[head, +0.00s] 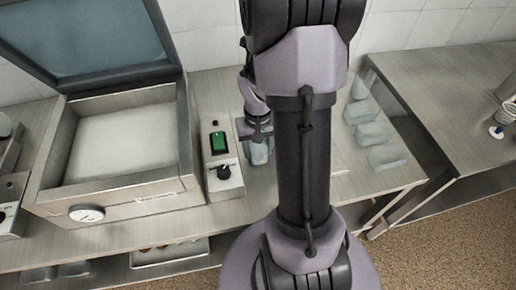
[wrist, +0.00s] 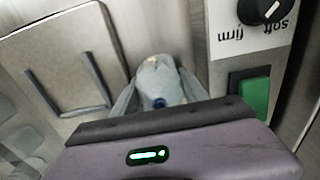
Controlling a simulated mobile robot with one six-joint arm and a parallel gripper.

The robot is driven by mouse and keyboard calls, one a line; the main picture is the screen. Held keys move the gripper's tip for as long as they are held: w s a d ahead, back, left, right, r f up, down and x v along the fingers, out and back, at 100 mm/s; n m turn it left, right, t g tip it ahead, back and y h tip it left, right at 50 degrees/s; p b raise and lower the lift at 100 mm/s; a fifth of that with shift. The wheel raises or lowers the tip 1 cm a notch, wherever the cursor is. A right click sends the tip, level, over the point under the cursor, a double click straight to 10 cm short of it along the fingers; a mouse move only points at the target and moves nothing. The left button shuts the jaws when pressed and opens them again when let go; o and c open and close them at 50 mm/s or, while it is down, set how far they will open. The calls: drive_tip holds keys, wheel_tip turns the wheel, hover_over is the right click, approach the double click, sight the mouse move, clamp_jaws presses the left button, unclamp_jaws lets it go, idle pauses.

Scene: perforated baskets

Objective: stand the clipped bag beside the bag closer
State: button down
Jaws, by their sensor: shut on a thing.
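My gripper (head: 256,128) is shut on a pale grey-blue bag (head: 258,153), just right of a narrow metal unit (head: 224,180) with a green switch and a black knob. This unit looks like the bag closer. In the wrist view the bag (wrist: 166,78) bulges beyond the dark jaw edge of my gripper (wrist: 160,122), with a small blue clip (wrist: 158,103) at its neck. The unit's green switch (wrist: 249,98) and its "soft firm" knob show beside the bag. The bag's contact with the counter cannot be told.
A chamber machine (head: 115,150) with a raised lid stands left of the narrow unit. Several similar bags (head: 374,134) stand or lie at the counter's right. A plate with dark bracket lines (wrist: 72,72) lies beside the held bag. My arm hides the counter's middle.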

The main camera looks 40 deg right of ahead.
drive_tip(key=c, duration=0.9)
unclamp_jaws()
drive_tip(key=shift+f, duration=0.15)
drive_tip(key=shift+o, duration=0.2)
wheel_tip(320, 180, up, 12)
drive_tip(key=p, duration=0.4)
drive_tip(key=shift+p, duration=0.4)
drive_tip(key=shift+a+r, duration=0.15)
drive_tip(key=shift+r, duration=0.25)
drive_tip(key=s+a+r+n+t, duration=0.1)
drive_tip(key=a+r+t, duration=0.1)
drive_tip(key=a+r, duration=0.65)
drive_tip(key=s+a+r+n+t, duration=0.1)
drive_tip(key=s+a+r+t, duration=0.3)
drive_tip(key=a, duration=0.7)
drive_tip(key=s+a+r+y, duration=0.2)
drive_tip(key=s+a+r, duration=0.1)
drive_tip(key=a, duration=0.1)
wheel_tip(320, 180, down, 7)
drive_tip(key=b, duration=0.6)
drive_tip(key=shift+w+b, duration=0.35)
drive_tip(key=shift+w, duration=0.05)
